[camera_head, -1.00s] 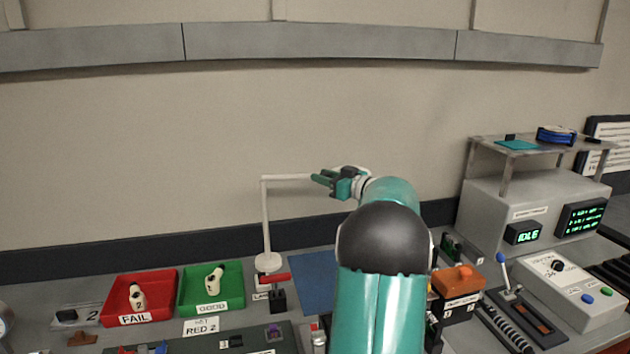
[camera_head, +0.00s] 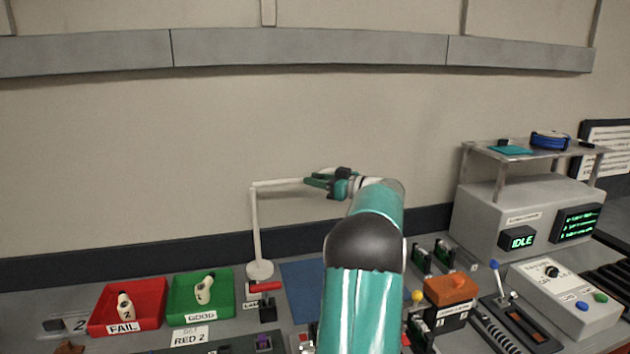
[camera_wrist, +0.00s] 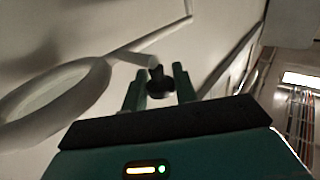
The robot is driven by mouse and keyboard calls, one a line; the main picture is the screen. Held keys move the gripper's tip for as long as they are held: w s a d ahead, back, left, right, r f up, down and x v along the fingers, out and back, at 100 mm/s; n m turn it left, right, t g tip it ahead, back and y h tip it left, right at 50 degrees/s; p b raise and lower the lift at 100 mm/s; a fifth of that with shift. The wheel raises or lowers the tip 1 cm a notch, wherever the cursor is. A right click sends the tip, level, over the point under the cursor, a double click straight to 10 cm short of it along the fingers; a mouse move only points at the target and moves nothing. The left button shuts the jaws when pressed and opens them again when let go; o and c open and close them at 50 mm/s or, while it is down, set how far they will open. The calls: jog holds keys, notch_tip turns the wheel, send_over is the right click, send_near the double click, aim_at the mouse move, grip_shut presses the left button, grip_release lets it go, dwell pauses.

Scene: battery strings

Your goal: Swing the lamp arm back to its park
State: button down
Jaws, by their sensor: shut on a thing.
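The white lamp stands at the back of the bench on a round base, with an upright post (camera_head: 256,225) and a horizontal lamp arm (camera_head: 277,184) reaching right from its top. My gripper (camera_head: 317,182) is at the right end of that arm. In the wrist view a dark knob (camera_wrist: 160,84) on the lamp arm (camera_wrist: 135,55) sits between the two fingers of my gripper (camera_wrist: 158,90), which is shut on it. A large white ring, the lamp head (camera_wrist: 55,100), shows at the left of the wrist view. In the head view the ring cannot be made out.
A red FAIL tray (camera_head: 150,292) and a green GOOD tray (camera_head: 222,280) stand left of the lamp base. A blue mat (camera_head: 300,288) lies right of it. A grey tester (camera_head: 478,208) with an IDLE display stands at right.

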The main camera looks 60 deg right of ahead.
jog(key=shift+d+r, duration=0.15)
jog(key=shift+r, duration=0.05)
jog(key=c, duration=1.1)
grip_release()
jog(key=shift+w+d+f, duration=0.1)
jog(key=shift+w+f, duration=0.05)
jog(key=s, duration=0.9)
jog(key=s+d, duration=0.1)
jog(key=s, duration=0.4)
